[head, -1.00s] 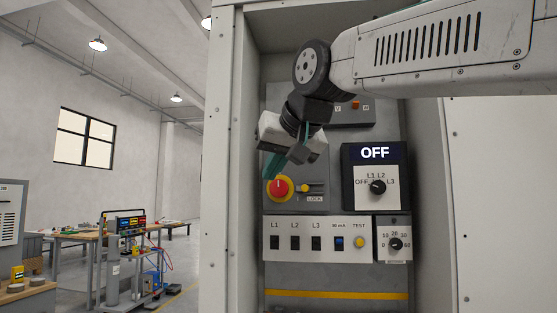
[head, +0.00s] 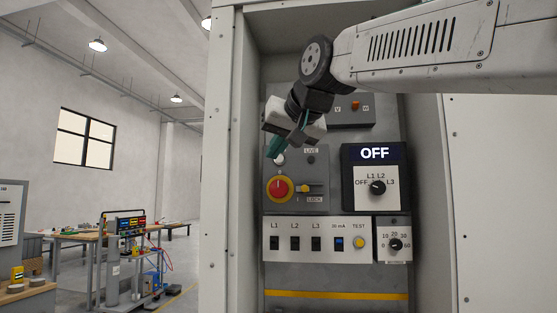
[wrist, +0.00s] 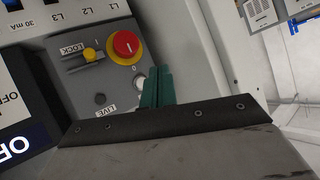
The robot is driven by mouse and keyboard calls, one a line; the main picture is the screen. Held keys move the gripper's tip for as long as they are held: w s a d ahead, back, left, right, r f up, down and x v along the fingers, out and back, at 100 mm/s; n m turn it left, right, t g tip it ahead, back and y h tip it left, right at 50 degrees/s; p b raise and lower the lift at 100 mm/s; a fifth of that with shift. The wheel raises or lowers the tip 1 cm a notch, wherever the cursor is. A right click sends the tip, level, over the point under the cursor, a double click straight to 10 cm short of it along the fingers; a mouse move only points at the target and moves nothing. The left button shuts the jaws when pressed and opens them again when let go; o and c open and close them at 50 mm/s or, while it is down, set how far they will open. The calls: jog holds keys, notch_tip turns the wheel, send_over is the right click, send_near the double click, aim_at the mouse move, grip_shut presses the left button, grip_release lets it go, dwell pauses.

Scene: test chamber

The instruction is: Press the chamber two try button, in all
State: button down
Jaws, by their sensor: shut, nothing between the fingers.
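The yellow button marked TEST (head: 360,242) sits at the right end of the breaker strip (head: 318,255) in the head view. My gripper (head: 273,152) has teal fingers, shut and empty, up and to the left of that button. Its tips are beside a small white round button (head: 279,159), partly hidden behind them, above the red rotary knob (head: 278,188). In the wrist view my gripper (wrist: 158,70) is next to the white button (wrist: 137,83) and the red knob (wrist: 126,43). Whether the fingers touch the white button I cannot tell.
A yellow lever marked LOCK (head: 305,189) is right of the red knob. A display reading OFF (head: 374,153) stands above a black selector (head: 377,187). A dial (head: 395,244) is right of TEST. The cabinet's left wall (head: 231,200) borders the panel.

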jog(key=shift+w+d, duration=0.15)
jog(key=shift+w, duration=1.2)
jog(key=shift+w+d, duration=0.15)
jog(key=shift+w, duration=1.15)
jog(key=shift+w, duration=0.4)
jog(key=shift+w+d, duration=0.1)
jog(key=shift+w, duration=0.4)
dwell(0.5)
jog(key=shift+s, duration=0.95)
jog(key=shift+s+a, duration=0.2)
jog(key=shift+s, duration=1.05)
jog(key=shift+s+a, duration=0.15)
jog(key=shift+s, duration=1.1)
